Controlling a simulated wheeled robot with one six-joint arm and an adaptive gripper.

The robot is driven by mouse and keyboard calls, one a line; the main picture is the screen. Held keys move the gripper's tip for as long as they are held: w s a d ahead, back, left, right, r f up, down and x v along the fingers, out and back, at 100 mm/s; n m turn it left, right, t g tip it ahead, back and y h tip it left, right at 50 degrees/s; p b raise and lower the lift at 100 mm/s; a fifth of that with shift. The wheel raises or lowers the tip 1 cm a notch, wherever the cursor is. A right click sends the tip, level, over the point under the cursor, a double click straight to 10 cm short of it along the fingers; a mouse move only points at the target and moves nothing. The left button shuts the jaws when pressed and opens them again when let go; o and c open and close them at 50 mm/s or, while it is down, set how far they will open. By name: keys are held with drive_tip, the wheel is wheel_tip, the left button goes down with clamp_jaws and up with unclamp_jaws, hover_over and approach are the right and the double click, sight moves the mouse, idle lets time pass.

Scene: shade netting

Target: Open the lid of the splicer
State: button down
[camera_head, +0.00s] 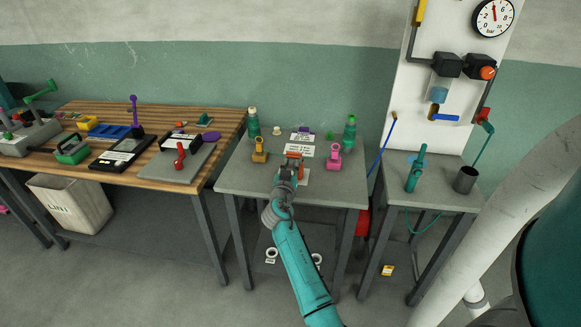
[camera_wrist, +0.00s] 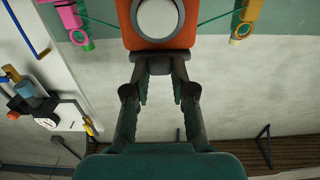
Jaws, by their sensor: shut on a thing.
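The splicer (camera_wrist: 160,33) is the orange device at the top of the wrist view, with a pale round disc on its face. In the head view it shows as an orange patch (camera_head: 294,154) on the middle grey table, partly hidden by my arm. My gripper (camera_wrist: 160,78) is shut on a dark tab (camera_wrist: 162,59) at the splicer's near edge, one finger at each side. In the head view my gripper (camera_head: 289,170) reaches the splicer from the front. I cannot tell how far the lid is raised.
A yellow holder (camera_head: 260,151) and a pink holder (camera_head: 333,157) flank the splicer; thin green lines run from it toward them. Green bottles (camera_head: 254,122) (camera_head: 349,133) stand behind. A wooden bench (camera_head: 220,125) is left, a small grey table (camera_head: 440,195) right.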

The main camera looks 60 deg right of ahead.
sight(291, 163)
drive_tip(key=shift+r, duration=0.15)
drive_tip(key=shift+d+r+y, duration=0.1)
drive_tip(key=shift+r+y, duration=0.5)
drive_tip(key=shift+y, duration=0.2)
drive_tip(key=r+y, duration=0.1)
drive_tip(key=g+y, duration=0.1)
drive_tip(key=shift+w+d+r+g+y, duration=0.2)
drive_tip(key=shift+d+r+g+y, duration=0.1)
drive_tip(key=shift+d+r+y, duration=0.1)
drive_tip(key=shift+w+d+r+g+y, duration=0.15)
drive_tip(key=shift+d+r+g+y, duration=0.25)
drive_tip(key=shift+y, duration=0.5)
drive_tip(key=r+y, duration=0.1)
drive_tip(key=d+g+y, duration=0.1)
drive_tip(key=y, duration=0.1)
drive_tip(key=shift+w+d+r, duration=0.25)
drive_tip(key=shift+w+r, duration=0.1)
drive_tip(key=y, duration=0.1)
drive_tip(key=d+g+y, duration=0.2)
drive_tip(key=y, duration=0.1)
drive_tip(key=shift+w+d+r, duration=0.1)
drive_tip(key=shift+w+r, duration=0.3)
drive_tip(key=shift+w+d+f+g+y, duration=0.1)
drive_tip(key=shift+w+d+g+y, duration=0.2)
drive_tip(key=shift+y, duration=0.4)
drive_tip(key=shift+w+d+g+y, duration=0.1)
drive_tip(key=shift+d+g+y, duration=0.3)
drive_tip(key=shift+y, duration=0.3)
drive_tip(key=shift+d, duration=0.1)
